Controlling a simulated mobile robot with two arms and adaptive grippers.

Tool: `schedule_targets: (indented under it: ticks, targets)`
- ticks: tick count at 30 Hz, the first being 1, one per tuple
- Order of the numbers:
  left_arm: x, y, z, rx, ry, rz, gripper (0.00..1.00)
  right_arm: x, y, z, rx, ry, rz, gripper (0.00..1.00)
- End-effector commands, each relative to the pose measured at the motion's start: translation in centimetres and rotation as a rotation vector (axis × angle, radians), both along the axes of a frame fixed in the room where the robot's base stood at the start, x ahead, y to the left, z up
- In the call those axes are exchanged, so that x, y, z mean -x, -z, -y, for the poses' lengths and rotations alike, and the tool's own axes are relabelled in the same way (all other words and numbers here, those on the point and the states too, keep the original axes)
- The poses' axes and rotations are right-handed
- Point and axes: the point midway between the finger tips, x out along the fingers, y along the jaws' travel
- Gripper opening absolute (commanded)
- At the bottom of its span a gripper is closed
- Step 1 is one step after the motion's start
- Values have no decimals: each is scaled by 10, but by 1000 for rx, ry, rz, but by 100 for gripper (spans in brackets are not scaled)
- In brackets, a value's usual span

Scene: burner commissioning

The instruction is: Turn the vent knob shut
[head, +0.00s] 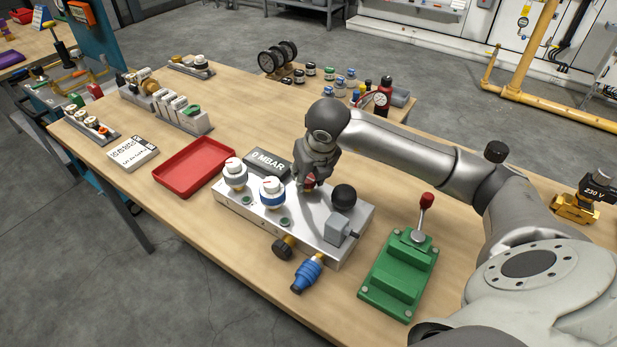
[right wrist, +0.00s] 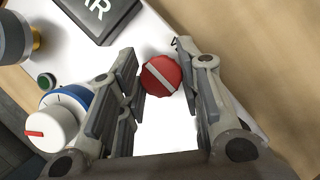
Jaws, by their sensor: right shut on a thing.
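The red round knob with a white stripe (right wrist: 160,76), which I take to be the vent knob, sits on the pale panel block (head: 341,256). No label on it can be read. My right gripper (head: 308,186) reaches down over the block from the right. In the right wrist view its two fingers stand on either side of the red knob, shut on it. The stripe runs slantwise between the fingers. In the head view the gripper mostly hides the knob, and only a little red shows between the fingers. My left gripper is not in view.
A green lever fixture (head: 398,278) stands to the right. A red tray (head: 194,167) lies to the left.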

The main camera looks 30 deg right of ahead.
Motion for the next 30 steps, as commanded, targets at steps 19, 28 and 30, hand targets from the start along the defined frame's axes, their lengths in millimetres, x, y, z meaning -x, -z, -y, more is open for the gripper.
schedule_targets:
  ticks: [19, 28, 30]
  targets:
    - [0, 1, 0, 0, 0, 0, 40, -1, -1, 0, 0, 15, 3, 54]
    - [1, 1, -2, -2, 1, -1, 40, 0, -1, 0, 0, 13, 1, 54]
    - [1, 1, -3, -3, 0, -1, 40, 1, -3, 0, 0, 13, 1, 54]
